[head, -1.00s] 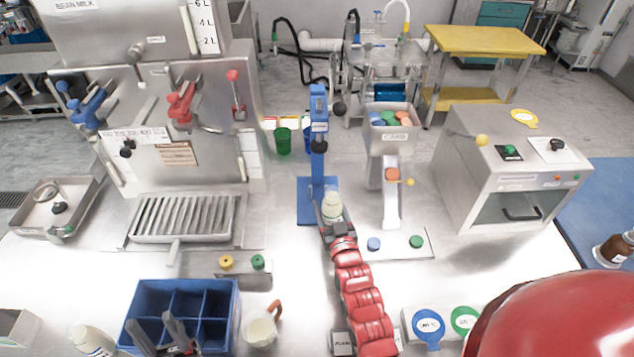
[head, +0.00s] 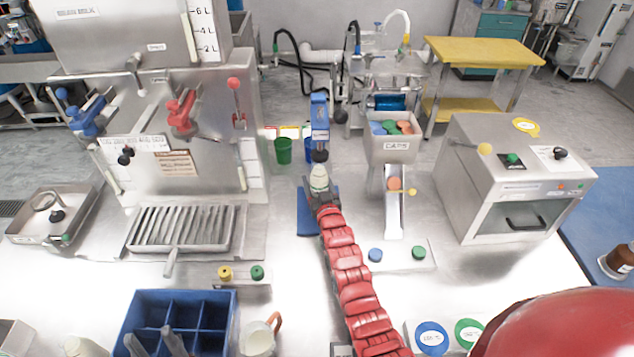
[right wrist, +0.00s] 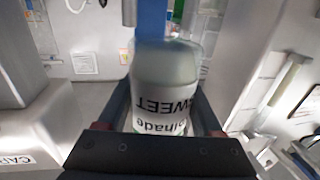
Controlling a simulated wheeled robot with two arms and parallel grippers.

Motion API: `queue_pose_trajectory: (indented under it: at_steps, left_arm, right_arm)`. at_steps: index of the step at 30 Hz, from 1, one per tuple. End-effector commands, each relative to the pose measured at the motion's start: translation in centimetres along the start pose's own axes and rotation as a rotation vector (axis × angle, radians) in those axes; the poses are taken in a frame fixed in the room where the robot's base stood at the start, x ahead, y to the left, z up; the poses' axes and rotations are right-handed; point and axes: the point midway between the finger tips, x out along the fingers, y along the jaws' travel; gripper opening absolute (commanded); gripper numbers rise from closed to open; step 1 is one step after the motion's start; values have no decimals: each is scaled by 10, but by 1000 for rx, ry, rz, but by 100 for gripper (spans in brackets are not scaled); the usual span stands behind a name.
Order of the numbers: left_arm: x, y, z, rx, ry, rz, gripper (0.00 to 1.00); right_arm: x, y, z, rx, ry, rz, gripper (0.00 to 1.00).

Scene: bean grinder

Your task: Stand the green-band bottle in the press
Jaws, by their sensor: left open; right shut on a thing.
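The bottle (head: 319,180) is pale with a whitish-green top. My left gripper (head: 154,342) is open and empty over the front of the blue crate.
The blue divided crate (head: 232,310) and a jug (head: 257,338) stand at the front left. A cap hopper (head: 394,150) with a chute is close right of the press. A green cup (head: 283,151) is behind left. A steel cabinet (head: 470,190) stands right.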

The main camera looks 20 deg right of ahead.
Motion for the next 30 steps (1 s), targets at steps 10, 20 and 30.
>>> queue_pose_trajectory:
  at_steps: [10, 20, 30]
  left_arm:
    - [-6, 0, 1, 0, 0, 0, 50]
    - [-12, 1, 2, 0, -1, 0, 50]
    - [-12, 1, 2, 0, 0, 0, 50]
  right_arm:
    - [0, 0, 5, 0, 1, 1, 15]
    - [0, 1, 11, -1, 1, 1, 15]
    - [0, 1, 11, -1, 0, 1, 97]
